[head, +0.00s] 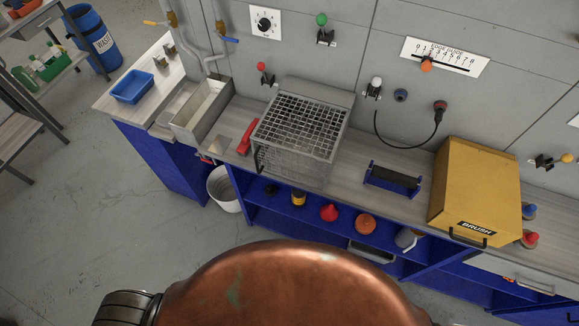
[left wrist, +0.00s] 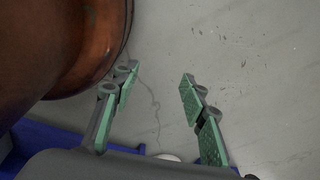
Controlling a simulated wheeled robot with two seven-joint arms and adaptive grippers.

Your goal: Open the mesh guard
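The mesh guard (head: 303,128) is a box-shaped grey wire cage on the bench, left of centre in the head view. Its top and front mesh appear closed. A dark upright handle (head: 257,160) shows at its front left edge. My left gripper (left wrist: 158,88) is open and empty in the left wrist view, with green pads apart over grey floor. Neither gripper shows in the head view, so their distance from the guard is hard to tell. My right gripper is not in view.
A red-handled tool (head: 247,136) lies left of the guard, beside a metal trough (head: 203,108). A dark roller on a blue stand (head: 392,182) and a yellow BRUSH box (head: 476,190) stand to the right. A white bucket (head: 224,190) is on the floor. Open floor lies at left.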

